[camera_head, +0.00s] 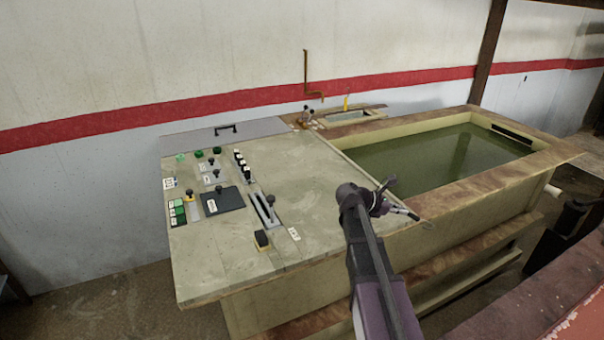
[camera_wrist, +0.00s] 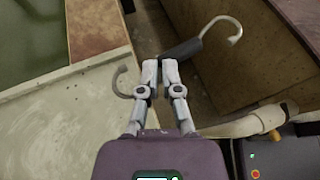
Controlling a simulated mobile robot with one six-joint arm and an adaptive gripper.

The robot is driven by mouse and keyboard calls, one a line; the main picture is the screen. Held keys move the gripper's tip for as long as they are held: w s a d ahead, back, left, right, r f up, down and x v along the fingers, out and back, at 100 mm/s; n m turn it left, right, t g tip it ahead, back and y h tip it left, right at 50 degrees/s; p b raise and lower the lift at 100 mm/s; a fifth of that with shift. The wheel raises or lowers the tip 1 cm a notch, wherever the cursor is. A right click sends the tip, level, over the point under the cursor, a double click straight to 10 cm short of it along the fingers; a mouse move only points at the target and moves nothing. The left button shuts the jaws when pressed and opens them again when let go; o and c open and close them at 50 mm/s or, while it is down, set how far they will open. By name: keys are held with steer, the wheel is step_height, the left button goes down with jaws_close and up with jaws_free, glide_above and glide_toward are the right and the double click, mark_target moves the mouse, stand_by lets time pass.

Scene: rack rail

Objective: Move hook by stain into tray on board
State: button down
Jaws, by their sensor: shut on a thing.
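My gripper (camera_wrist: 160,65) is shut on the hook (camera_wrist: 181,50), a double-ended piece with a dark middle and pale curved ends. One curl is at the upper right in the wrist view, the other left of the fingers. In the head view, my gripper (camera_head: 384,206) holds the hook (camera_head: 390,182) above the board's right edge, near the pool's front corner. The board (camera_head: 300,170) is a pale, stained panel with controls. A dark square piece (camera_head: 222,198) on its left half may be the tray. I cannot tell which stain is meant.
A pool of green water (camera_head: 440,150) with a wooden rim lies right of the board. Switches and a lever (camera_head: 264,208) stand on the board. A small basin (camera_head: 348,116) is at the back. The board's middle is mostly clear.

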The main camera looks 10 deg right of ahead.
mark_target(307, 194)
steer(key=shift+w+a, duration=0.1)
steer(key=shift+a, duration=0.05)
steer(key=shift+w+a, duration=0.1)
steer(key=shift+w, duration=0.05)
